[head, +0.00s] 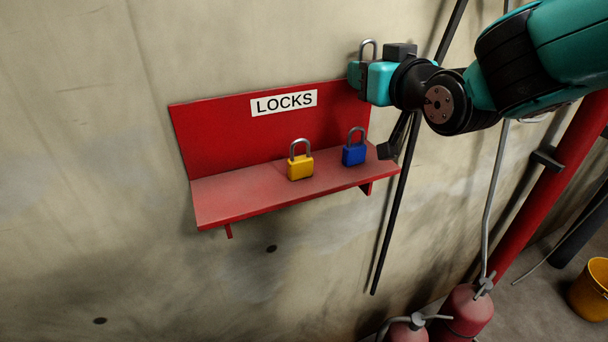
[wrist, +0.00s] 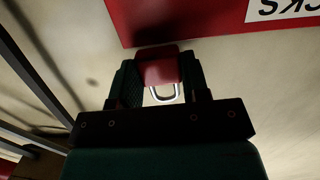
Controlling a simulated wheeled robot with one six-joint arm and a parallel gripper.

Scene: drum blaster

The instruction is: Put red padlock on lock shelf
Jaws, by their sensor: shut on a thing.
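The red padlock (wrist: 160,66) is between the two fingers of my gripper (wrist: 160,78) in the wrist view, with its silver shackle showing. In the head view my gripper (head: 366,82) is at the upper right end of the lock shelf (head: 240,201), above the shelf surface. There a grey shackle sticks up above the fingers, and the padlock's body is mostly hidden by them. The shelf is red, with a back panel and a LOCKS label (head: 284,102). Part of the red panel (wrist: 190,18) shows at the top of the wrist view.
A yellow padlock (head: 300,167) and a blue padlock (head: 354,153) stand upright on the shelf's middle and right. The shelf's left part is bare. A dark thin pipe (head: 388,235) runs down the wall beside the shelf's right end. Red cylinders (head: 466,312) stand below.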

